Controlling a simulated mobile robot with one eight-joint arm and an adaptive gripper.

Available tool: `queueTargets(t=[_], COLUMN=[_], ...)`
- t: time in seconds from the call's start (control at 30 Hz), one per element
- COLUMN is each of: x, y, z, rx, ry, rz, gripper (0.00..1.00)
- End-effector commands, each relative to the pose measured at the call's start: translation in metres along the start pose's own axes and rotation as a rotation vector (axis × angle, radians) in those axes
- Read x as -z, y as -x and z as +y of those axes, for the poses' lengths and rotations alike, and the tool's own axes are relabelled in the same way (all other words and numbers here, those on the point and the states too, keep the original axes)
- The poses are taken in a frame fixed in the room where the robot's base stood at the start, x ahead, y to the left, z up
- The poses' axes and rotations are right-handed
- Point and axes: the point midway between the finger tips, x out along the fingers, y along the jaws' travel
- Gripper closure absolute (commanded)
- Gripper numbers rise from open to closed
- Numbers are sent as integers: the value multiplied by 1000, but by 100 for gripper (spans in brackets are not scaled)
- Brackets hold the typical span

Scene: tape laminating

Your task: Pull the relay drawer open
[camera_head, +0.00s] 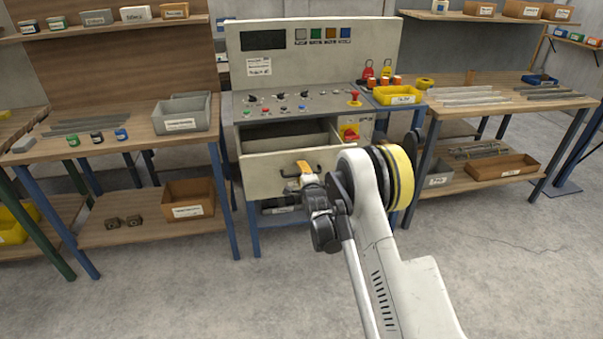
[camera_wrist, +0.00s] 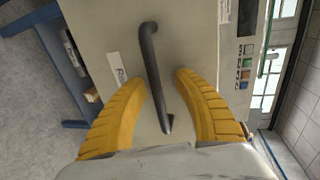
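The relay drawer (camera_head: 265,175) is the cream-fronted drawer of the control console. It stands pulled out, with its hollow inside showing behind the front. Its dark bar handle (camera_wrist: 150,60) runs lengthwise between the two yellow fingers of my gripper (camera_wrist: 158,77) in the wrist view. The fingers are apart, with a gap visible on each side of the handle. In the head view my gripper (camera_head: 305,173) is at the drawer front, and part of the handle is hidden behind it.
Workbenches stand on both sides, with a grey bin (camera_head: 182,116) on the left one. The concrete floor in front is clear.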

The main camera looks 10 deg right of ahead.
Motion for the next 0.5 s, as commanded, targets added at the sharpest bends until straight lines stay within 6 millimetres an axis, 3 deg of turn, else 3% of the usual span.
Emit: queueTargets(t=[0.17, 0.27, 0.5], x=[0, 0, 0], y=[4, 16, 70], z=[0, 0, 0], rx=[0, -1, 0], ry=[0, 0, 0], rz=[0, 0, 0], gripper=[66, 66, 66])
